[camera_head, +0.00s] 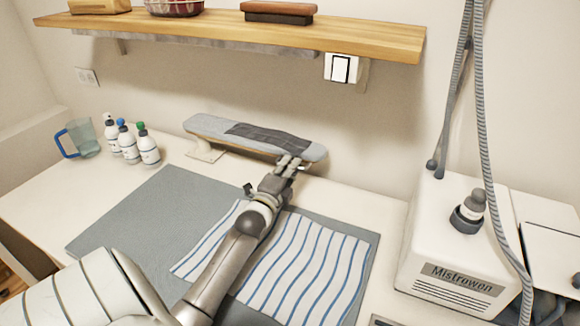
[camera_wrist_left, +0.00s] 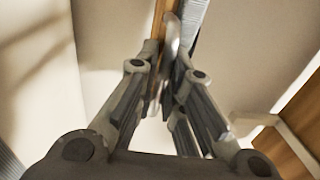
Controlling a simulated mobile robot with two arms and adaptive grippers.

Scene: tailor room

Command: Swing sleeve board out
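The sleeve board (camera_head: 210,126) is a long, narrow, grey padded board with a wooden edge. It lies along the back wall on a pale foot at its left, with a dark cloth (camera_head: 268,138) on top. My left gripper (camera_head: 290,162) is at its right end, on the front side. The exact contact is partly hidden by the fingers. My right gripper is not in view.
Striped fabric (camera_head: 305,262) lies on a grey mat (camera_head: 125,222) below my left arm. Several bottles (camera_head: 148,150) and a blue-handled jug (camera_head: 82,138) stand at the left. A white Mistrowen machine (camera_head: 450,230) with hoses stands right. A wooden shelf (camera_head: 370,40) hangs above.

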